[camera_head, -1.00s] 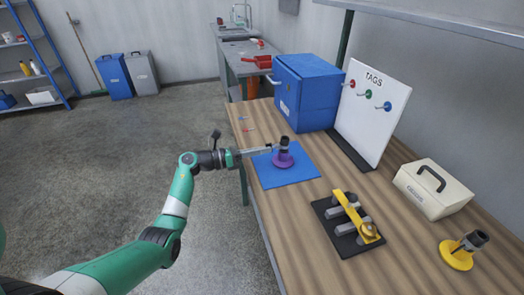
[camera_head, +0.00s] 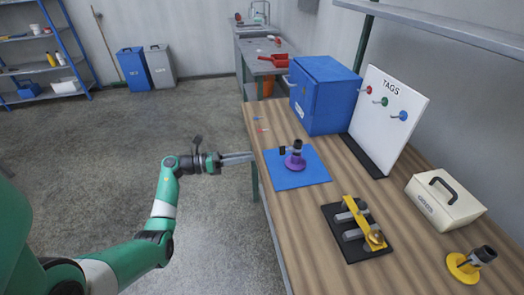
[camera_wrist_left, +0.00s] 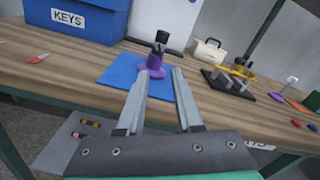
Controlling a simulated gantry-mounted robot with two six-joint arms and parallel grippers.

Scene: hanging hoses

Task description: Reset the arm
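My left gripper (camera_head: 252,158) is off the front edge of the wooden workbench, pointing toward the blue mat (camera_head: 312,177). In the left wrist view its two fingers (camera_wrist_left: 164,75) are apart with nothing between them. A purple-based stand with a dark upright top (camera_head: 296,158) stands on the blue mat, ahead of the fingertips and apart from them. The purple base also shows in the left wrist view (camera_wrist_left: 154,66). My right gripper is in neither view.
On the workbench (camera_head: 300,240) are a blue key box (camera_head: 325,95), a white TAGS board (camera_head: 388,115), a black rack with a yellow bar (camera_head: 357,230), a cream case (camera_head: 445,203) and a yellow-based stand (camera_head: 470,263). The floor left of the bench is clear.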

